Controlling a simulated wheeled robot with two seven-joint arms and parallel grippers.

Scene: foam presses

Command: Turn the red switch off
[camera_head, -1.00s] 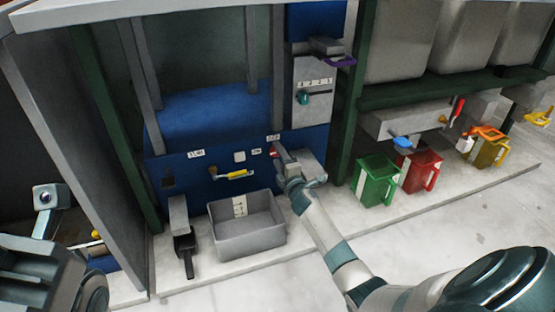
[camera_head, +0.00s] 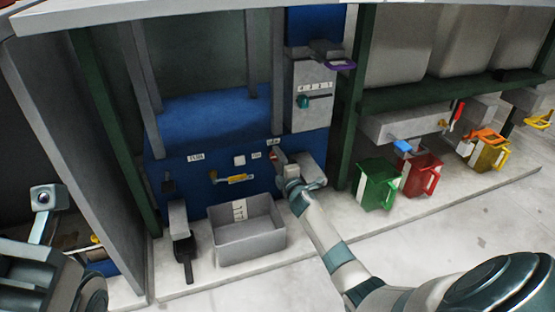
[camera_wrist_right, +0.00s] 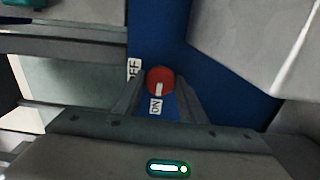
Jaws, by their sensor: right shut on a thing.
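The red switch (camera_wrist_right: 160,79) is a round knob on the blue press panel, between the fingers of my right gripper (camera_wrist_right: 161,97) in the right wrist view. The gripper is shut on it. The knob's white mark points towards the ON label (camera_wrist_right: 155,106); the OFF label (camera_wrist_right: 134,70) is to the left, partly hidden by a finger. In the head view the right gripper (camera_head: 277,160) is at the panel, and only a little of the red switch shows. The grey end of my left arm (camera_head: 40,272) is at the lower left; its fingers cannot be made out.
A grey bin (camera_head: 250,242) stands below the panel, left of my right arm. A yellow handle (camera_head: 236,178) is on the panel. A grey box (camera_head: 312,167) is just right of the gripper. Green (camera_head: 376,186) and red (camera_head: 416,176) containers stand further right.

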